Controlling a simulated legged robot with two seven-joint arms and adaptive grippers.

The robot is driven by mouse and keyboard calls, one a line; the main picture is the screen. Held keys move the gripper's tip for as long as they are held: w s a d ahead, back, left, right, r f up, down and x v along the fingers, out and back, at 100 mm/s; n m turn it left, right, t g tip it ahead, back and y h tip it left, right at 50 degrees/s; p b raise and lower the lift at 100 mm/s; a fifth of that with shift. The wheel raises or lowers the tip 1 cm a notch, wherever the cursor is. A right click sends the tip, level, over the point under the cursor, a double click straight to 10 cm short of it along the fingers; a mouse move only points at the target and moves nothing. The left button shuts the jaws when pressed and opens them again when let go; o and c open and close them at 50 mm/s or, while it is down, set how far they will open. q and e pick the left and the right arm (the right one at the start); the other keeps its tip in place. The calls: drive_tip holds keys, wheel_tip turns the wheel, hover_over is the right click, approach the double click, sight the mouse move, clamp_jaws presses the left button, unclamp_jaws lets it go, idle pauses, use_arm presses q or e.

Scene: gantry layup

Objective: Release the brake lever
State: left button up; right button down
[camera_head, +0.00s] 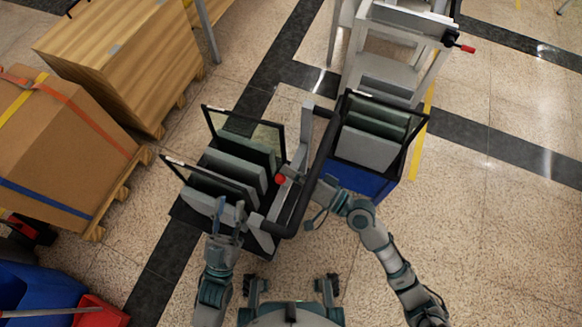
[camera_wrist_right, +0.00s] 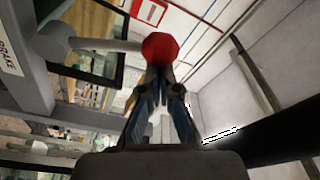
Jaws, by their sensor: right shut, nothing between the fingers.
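The brake lever's red knob (camera_head: 280,179) sits at the middle of the cart, left of the black handle bar. In the right wrist view the red knob (camera_wrist_right: 160,48) is on the end of a grey lever arm (camera_wrist_right: 92,43) that runs left to a post marked BRAKE (camera_wrist_right: 9,60). My right gripper (camera_wrist_right: 158,76) is shut and empty, its tips just below the knob in that view; whether they touch it is unclear. In the head view the right gripper is partly hidden near the handle bar. My left gripper (camera_head: 229,208) looks open and empty at the cart's front left.
The black handle bar (camera_head: 309,180) crosses the cart between my arms. Grey panels stand in black frames (camera_head: 241,121) on both sides. A blue bin (camera_head: 365,181) is on the right. Boxes on pallets (camera_head: 60,140) are at left. The right floor (camera_head: 510,220) is clear.

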drive_tip(key=shift+s+a, duration=0.1)
drive_tip(key=shift+f, duration=0.1)
idle(0.3)
drive_tip(key=v, duration=1.2)
idle(0.3)
